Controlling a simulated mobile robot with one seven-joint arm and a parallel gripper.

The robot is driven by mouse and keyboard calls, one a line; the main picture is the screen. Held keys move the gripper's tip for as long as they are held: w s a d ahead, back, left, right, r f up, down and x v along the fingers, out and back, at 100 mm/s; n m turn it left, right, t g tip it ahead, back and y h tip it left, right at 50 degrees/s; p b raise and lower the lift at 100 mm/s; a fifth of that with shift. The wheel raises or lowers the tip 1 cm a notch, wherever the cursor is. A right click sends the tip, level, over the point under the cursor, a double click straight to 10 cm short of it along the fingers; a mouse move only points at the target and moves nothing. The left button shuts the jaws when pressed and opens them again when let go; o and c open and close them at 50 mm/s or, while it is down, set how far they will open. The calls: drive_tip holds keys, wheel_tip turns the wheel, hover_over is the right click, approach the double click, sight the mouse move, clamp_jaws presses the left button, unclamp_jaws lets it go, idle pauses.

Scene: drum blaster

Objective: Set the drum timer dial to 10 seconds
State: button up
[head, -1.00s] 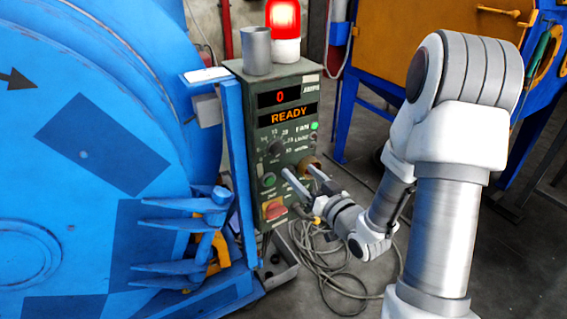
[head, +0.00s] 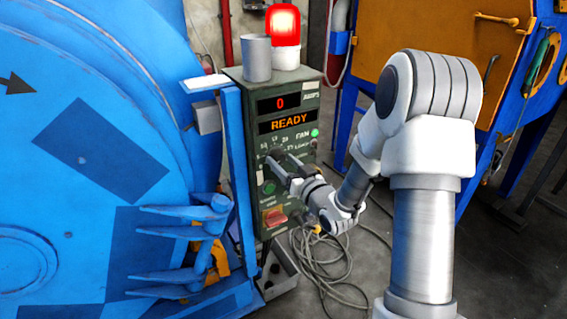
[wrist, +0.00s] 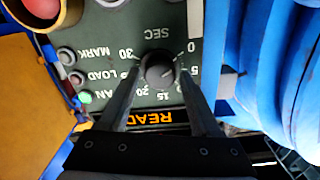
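The drum timer dial (wrist: 158,70) is a round dark knob on the green control panel (wrist: 115,25), ringed by upside-down numbers and the word SEC. A pale mark on the knob seems to face the right side in the wrist view; its exact setting is unclear. My gripper (wrist: 158,72) is open, with one finger on each side of the dial and narrow gaps visible. In the head view my gripper (head: 273,168) reaches the panel front and hides the dial. The upper display (head: 279,102) reads 0 and the lower display (head: 287,120) reads READY.
A green light (head: 314,133) glows on the panel and a red-orange switch (head: 274,217) sits low on it. A metal cup (head: 256,58) and a lit red beacon (head: 283,35) stand on top. The blue drum (head: 70,100) is close on the left. Cables (head: 325,262) lie below.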

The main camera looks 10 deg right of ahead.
clamp_jaws()
drive_tip(key=shift+m, duration=0.3)
drive_tip(key=m+p, duration=0.1)
drive_tip(key=m, duration=0.2)
drive_tip(key=m+p, duration=0.1)
drive_tip(key=m, duration=0.4)
drive_tip(key=shift+d+p, duration=0.1)
drive_tip(key=shift+p, duration=0.25)
drive_tip(key=m+p, duration=0.2)
drive_tip(key=m, duration=0.2)
drive_tip(key=shift+m+p, duration=0.75)
drive_tip(key=shift+m, duration=0.85)
drive_tip(key=shift+f, duration=0.1)
